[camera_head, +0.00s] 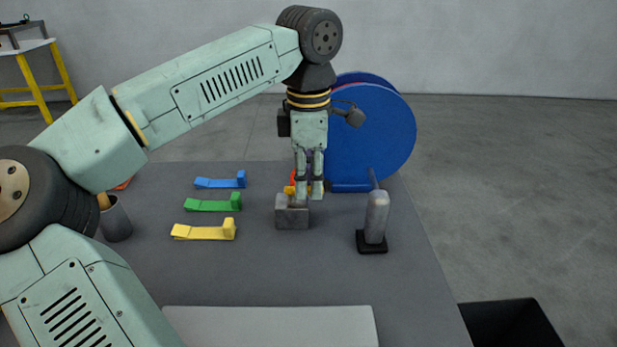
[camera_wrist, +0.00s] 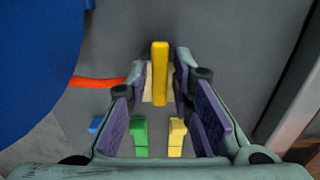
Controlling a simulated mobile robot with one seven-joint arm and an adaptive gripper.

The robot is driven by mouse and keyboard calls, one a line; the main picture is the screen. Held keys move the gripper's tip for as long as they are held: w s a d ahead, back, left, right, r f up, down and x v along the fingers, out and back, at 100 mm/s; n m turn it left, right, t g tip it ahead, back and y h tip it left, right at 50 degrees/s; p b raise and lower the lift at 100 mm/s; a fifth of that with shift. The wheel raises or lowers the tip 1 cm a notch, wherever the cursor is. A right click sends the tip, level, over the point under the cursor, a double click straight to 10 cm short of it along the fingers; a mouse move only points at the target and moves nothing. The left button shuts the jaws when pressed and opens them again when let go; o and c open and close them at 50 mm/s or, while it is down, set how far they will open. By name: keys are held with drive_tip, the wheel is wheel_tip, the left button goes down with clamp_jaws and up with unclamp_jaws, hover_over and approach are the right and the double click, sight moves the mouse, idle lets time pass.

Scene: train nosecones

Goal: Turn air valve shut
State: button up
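The air valve's yellow handle (camera_wrist: 160,72) shows in the wrist view as an upright bar near the fingertips. In the head view, a small yellow part of it (camera_head: 289,190) shows beside my fingers, above a grey block (camera_head: 292,217). A red hose (camera_wrist: 98,82) runs left from the valve toward the blue reel (camera_head: 372,135). My gripper (camera_head: 310,192) points straight down over the valve. In the wrist view its fingers (camera_wrist: 162,75) are apart, with the handle in the gap between the tips. Contact with the handle cannot be told. My fingers hide much of the valve in the head view.
Blue (camera_head: 220,182), green (camera_head: 213,203) and yellow (camera_head: 205,230) clips lie left on the grey table (camera_head: 300,275). A grey cylinder on a black base (camera_head: 375,217) stands right of the valve. A pale flat panel (camera_head: 270,326) lies in front; a black bin (camera_head: 512,325) is right.

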clamp_jaws()
drive_tip(key=shift+m, duration=0.3)
drive_tip(key=m, duration=0.1)
drive_tip(key=s+m, duration=0.1)
drive_tip(key=m, duration=0.1)
drive_tip(key=shift+a+m+p, duration=0.1)
drive_tip(key=shift+m+p, duration=0.2)
drive_tip(key=shift+p, duration=0.05)
drive_tip(key=m, duration=0.3)
drive_tip(key=s+m, duration=0.1)
drive_tip(key=shift+a+m, duration=0.3)
drive_tip(key=m, duration=0.3)
drive_tip(key=a+m, duration=0.1)
drive_tip(key=shift+s+m, duration=0.3)
drive_tip(key=shift+s, duration=0.05)
drive_tip(key=shift+s+a+m, duration=0.1)
drive_tip(key=shift+a+m, duration=0.2)
drive_tip(key=shift+m, duration=0.8)
drive_tip(key=shift+a+m, duration=0.3)
drive_tip(key=shift+m, duration=0.8)
